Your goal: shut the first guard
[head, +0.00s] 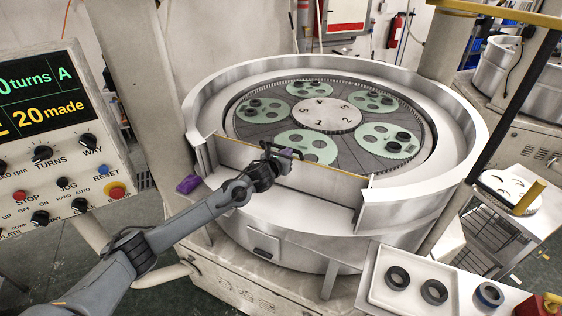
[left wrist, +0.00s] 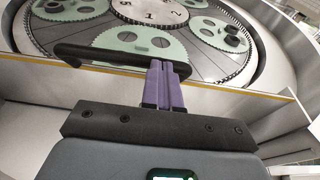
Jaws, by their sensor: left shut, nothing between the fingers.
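The guard (head: 237,154) is a flat panel with a yellow top edge, standing across the gap in the front of the round machine's pale wall. Its black bar handle (head: 289,151) is near the middle of that edge. The handle also shows in the left wrist view (left wrist: 95,53). My left gripper (head: 270,160) is at the handle, with its purple fingers (left wrist: 163,85) shut and nothing between them. The fingertips overlap the handle in the left wrist view; I cannot tell whether they touch it. My right gripper is not in view.
Behind the guard lies a round plate with green carriers (head: 306,146) and a numbered centre disc (head: 327,115). A control panel (head: 60,150) stands at the left. A white tray with dark rings (head: 434,291) is at the front right. A small purple block (head: 188,184) sits left of the guard.

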